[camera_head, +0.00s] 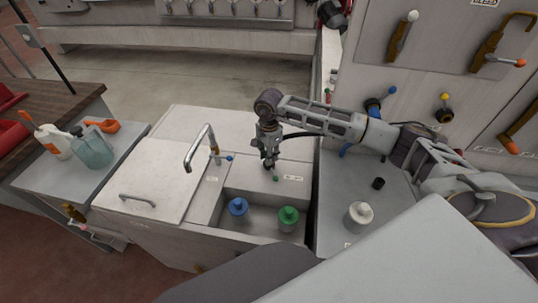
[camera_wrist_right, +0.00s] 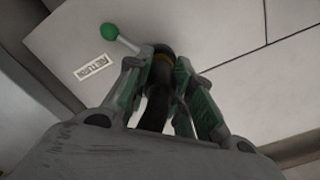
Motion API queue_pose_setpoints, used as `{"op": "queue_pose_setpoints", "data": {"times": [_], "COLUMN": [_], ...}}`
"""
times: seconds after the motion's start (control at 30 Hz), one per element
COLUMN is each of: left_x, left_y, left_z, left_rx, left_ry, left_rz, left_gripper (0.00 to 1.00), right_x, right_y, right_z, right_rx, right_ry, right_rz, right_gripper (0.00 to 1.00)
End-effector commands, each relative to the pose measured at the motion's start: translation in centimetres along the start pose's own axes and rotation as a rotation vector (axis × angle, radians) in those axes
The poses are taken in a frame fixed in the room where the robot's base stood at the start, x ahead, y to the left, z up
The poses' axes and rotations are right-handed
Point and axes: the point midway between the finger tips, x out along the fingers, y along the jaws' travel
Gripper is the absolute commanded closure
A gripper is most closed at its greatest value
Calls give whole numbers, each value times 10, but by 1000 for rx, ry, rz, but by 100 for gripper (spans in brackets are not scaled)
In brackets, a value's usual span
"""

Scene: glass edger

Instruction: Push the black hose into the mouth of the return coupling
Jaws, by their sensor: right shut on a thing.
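My right gripper (camera_head: 268,160) points down over the white cabinet top, close to a small green-tipped lever (camera_head: 276,178) and a label. In the right wrist view, its green-padded fingers (camera_wrist_right: 162,75) are shut on the black hose (camera_wrist_right: 155,108), which runs between them. Just past the fingertips is a dark round fitting with a brass-coloured band, the return coupling (camera_wrist_right: 161,62), beside the green-knobbed lever (camera_wrist_right: 109,32) and the RETURN label (camera_wrist_right: 95,67). Hose end and coupling look lined up; the fingers hide whether the hose is inside the mouth. My left gripper is not in view.
A bent metal spout (camera_head: 200,143) and a blue-tipped lever stand left of the gripper. An open recess in front holds a blue-capped (camera_head: 238,206) and a green-capped container (camera_head: 288,214). A white-topped container (camera_head: 359,213) and a small black cylinder (camera_head: 378,183) stand at right.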

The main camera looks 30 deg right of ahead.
Motion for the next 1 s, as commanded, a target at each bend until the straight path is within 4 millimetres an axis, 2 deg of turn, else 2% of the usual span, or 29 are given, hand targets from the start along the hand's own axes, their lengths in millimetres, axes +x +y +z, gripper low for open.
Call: {"op": "queue_pose_setpoints", "data": {"times": [0.23, 0.27, 0.4, 0.47, 0.8, 1.0], "left_x": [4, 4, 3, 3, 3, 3], "left_y": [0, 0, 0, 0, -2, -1], "left_z": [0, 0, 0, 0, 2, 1], "left_rx": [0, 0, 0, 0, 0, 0], "left_ry": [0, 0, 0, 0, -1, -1], "left_rz": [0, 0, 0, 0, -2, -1], "left_gripper": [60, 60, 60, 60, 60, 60], "right_x": [5, 5, 4, 4, 4, -5], "right_y": [0, 0, 0, 0, 0, 0], "right_z": [0, 0, 0, 0, 0, 0], "right_rx": [0, 0, 0, 0, 0, 0], "right_ry": [0, 0, 0, 0, 0, 1], "right_rz": [0, 0, 0, 0, 0, -1], "right_gripper": [100, 76, 58, 52, 52, 52]}}
